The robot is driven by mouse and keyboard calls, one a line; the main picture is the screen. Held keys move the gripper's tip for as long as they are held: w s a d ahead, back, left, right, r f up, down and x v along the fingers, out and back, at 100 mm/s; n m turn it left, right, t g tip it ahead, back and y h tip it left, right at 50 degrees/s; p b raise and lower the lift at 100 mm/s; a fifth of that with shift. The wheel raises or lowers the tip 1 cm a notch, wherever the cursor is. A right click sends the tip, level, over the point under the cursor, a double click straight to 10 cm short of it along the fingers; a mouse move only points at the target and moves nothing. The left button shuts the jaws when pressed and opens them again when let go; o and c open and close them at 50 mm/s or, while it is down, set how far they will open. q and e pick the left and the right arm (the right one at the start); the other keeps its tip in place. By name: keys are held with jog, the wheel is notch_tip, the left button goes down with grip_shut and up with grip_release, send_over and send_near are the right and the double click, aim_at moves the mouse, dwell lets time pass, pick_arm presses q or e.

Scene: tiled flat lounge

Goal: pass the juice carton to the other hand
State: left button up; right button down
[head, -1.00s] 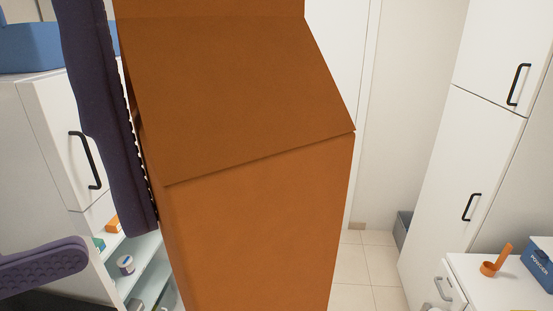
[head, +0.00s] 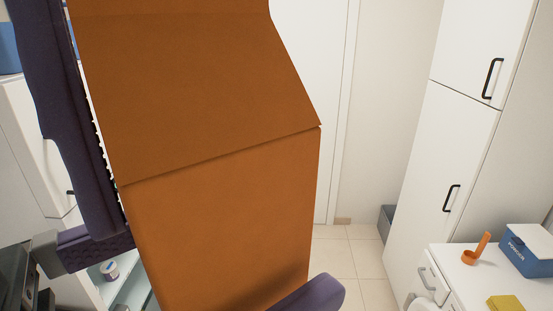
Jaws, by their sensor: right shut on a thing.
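The juice carton (head: 215,200) is a big orange box with a sloped top, very close to the camera and cut off at the top and bottom edges. My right gripper (head: 75,130) is shut on it: one dark purple finger runs along the carton's left side with its ridged pad against it. The other finger is hidden. My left gripper (head: 215,270) is low in the view, with one finger left of the carton and the other in front of its lower right edge. It looks open around the carton; whether it touches is unclear.
At the right, a white counter (head: 450,258) holds an orange ladle-like item (head: 476,250), a blue box (head: 526,250) and a yellow block (head: 505,303). A tall white cabinet (head: 450,150) stands behind. A small tub (head: 109,270) is on a shelf at lower left. Tiled floor (head: 345,255) shows between.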

pick_arm(q)
jog(key=shift+s+d, duration=0.1)
jog(key=shift+s, duration=0.05)
grip_shut()
pick_arm(e)
jog(key=shift+w, duration=0.15)
pick_arm(q)
jog(key=shift+r, duration=0.1)
pick_arm(e)
jog(key=shift+c, duration=1.4)
grip_release()
jog(key=shift+o, duration=1.4)
